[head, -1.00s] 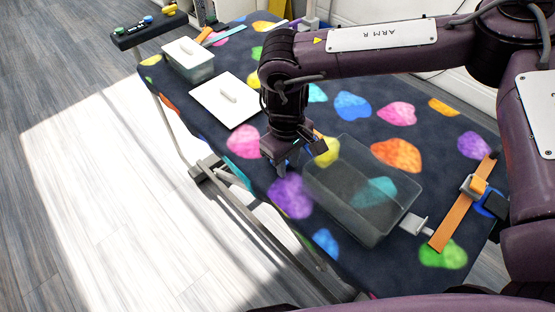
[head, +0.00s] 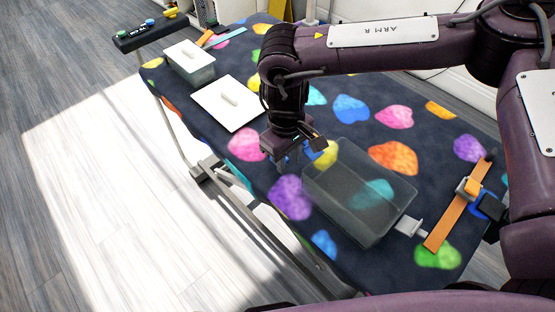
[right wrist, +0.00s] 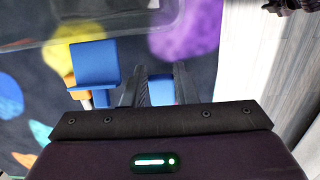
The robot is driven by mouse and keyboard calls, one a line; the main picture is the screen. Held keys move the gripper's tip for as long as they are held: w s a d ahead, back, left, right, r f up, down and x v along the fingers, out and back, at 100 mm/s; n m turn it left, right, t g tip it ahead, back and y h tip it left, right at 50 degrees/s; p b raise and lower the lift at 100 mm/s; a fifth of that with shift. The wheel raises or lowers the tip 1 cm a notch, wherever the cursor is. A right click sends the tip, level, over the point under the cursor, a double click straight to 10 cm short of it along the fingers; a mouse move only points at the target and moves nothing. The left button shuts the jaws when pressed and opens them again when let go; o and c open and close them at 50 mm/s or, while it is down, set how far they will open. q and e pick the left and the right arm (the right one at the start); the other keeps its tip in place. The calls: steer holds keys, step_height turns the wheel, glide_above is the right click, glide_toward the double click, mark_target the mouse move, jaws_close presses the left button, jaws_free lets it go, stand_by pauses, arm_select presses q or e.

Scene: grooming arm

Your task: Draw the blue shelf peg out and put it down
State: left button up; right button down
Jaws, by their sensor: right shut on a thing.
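My right gripper (head: 287,163) points down over the patterned table, just left of the clear bin. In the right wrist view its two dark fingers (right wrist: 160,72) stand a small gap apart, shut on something. A small orange part shows just below the blue piece. My left gripper is not in view.
The clear bin (head: 345,215) stands close right of the gripper. An orange bar (head: 452,218) with a grey block lies at the right edge. A white lid (head: 215,112) and a small lidded box (head: 192,72) are at the back left. A metal rail runs along the left edge.

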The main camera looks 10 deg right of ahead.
steer(key=shift+r+p, duration=1.35)
steer(key=shift+r, duration=0.4)
